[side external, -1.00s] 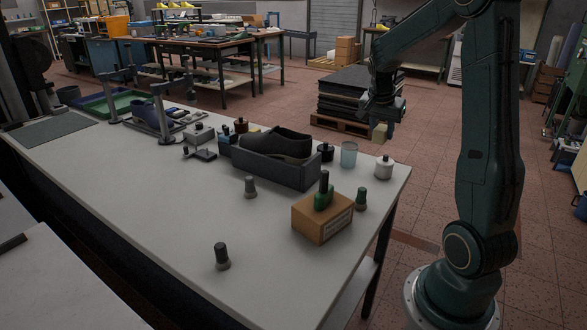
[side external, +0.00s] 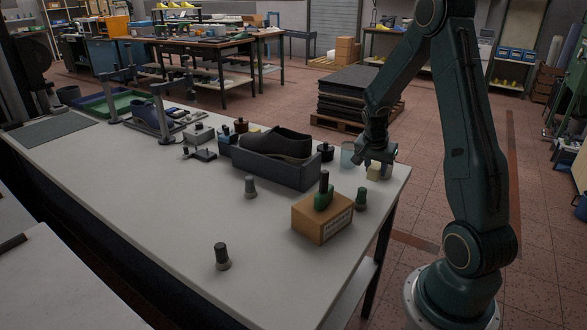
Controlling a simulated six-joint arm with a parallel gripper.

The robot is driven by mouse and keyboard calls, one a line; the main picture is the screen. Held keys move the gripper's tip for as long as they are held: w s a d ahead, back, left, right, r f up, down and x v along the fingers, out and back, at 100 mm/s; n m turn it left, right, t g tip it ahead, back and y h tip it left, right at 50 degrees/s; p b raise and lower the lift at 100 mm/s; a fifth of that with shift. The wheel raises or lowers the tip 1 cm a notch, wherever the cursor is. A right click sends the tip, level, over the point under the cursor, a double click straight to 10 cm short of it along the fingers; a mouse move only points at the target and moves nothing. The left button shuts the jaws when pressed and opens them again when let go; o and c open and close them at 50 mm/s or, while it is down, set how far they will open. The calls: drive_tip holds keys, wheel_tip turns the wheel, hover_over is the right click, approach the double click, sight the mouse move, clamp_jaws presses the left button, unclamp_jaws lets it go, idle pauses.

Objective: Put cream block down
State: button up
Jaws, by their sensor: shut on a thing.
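The cream block (side external: 374,172) is small and pale. It is held in my gripper (side external: 375,168), which is shut on it, over the far right end of the white workbench (side external: 165,215). I cannot tell whether the block touches the bench top or hangs a little above it. My gripper covers most of the white jar (side external: 388,172) just behind the block.
A glass tumbler (side external: 347,155) stands close to the left of my gripper, with a dark bottle (side external: 326,152) beyond it.

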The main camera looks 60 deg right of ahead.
sight(374, 179)
drive_tip(key=shift+f, duration=2.05)
drive_tip(key=shift+f, duration=0.15)
drive_tip(key=o, duration=1)
drive_tip(key=v, duration=1.2)
drive_tip(key=shift+r, duration=0.25)
